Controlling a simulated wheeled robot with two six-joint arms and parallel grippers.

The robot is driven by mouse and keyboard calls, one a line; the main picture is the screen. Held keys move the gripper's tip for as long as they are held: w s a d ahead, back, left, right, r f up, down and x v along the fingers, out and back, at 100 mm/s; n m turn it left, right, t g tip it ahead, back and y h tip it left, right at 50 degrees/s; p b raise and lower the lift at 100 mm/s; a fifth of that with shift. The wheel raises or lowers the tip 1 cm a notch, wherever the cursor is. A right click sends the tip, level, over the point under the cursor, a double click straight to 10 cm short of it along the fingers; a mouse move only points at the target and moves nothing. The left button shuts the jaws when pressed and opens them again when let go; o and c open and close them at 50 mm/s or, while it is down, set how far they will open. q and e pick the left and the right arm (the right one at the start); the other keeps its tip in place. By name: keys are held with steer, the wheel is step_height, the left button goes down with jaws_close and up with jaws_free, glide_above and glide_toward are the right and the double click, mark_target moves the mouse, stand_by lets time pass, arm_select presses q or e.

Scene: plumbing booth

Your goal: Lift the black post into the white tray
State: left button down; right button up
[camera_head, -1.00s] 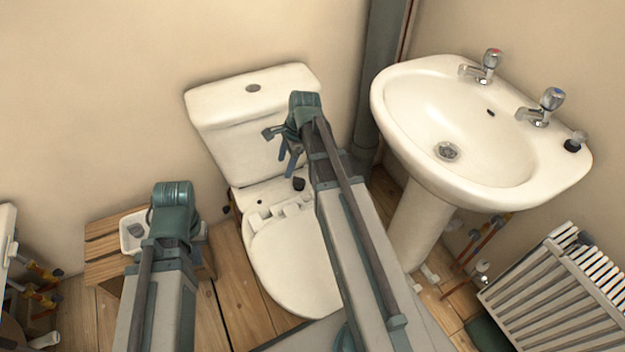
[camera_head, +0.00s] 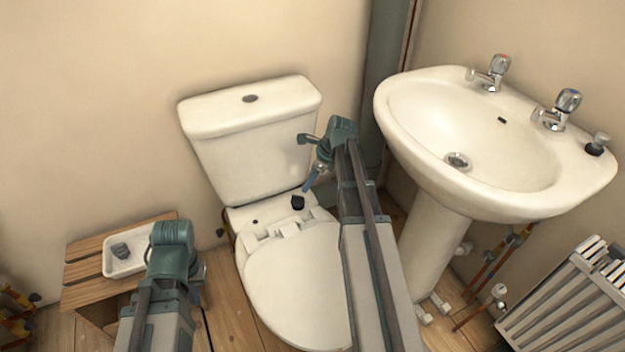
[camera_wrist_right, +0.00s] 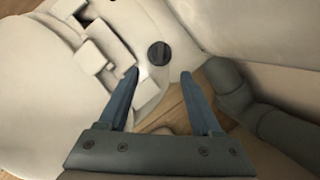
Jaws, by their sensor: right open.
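A short black post (camera_head: 298,202) stands on the toilet's back ledge, behind the seat and below the cistern. It also shows in the right wrist view (camera_wrist_right: 159,53), just beyond the fingertips. My right gripper (camera_wrist_right: 160,74) is open and empty, its two fingers pointing towards the post without touching it. In the head view the right gripper (camera_head: 308,180) is beside and above the post. The white tray (camera_head: 138,240) lies on a wooden stool at the left, with a small dark grey piece (camera_head: 120,250) in it. My left gripper (camera_head: 198,285) is beside the tray; its fingers are mostly hidden by its arm.
The toilet cistern (camera_head: 250,140) rises behind the post. The basin (camera_head: 470,140) on its pedestal stands at the right, with a dark stopper (camera_head: 596,146) on its rim. A grey pipe (camera_head: 388,80) runs up the corner. The wooden stool (camera_head: 90,270) carries the tray.

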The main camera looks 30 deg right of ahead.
mark_target(298, 196)
steer(key=b+x, duration=1)
steer(key=x, duration=0.2)
steer(key=shift+c, duration=0.2)
steer(key=c, duration=1)
steer(key=o, duration=0.7)
steer(key=c, duration=0.6)
steer(key=shift+r+p, duration=0.35)
steer(key=shift+r, duration=0.1)
steer(key=shift+r+p, duration=1.45)
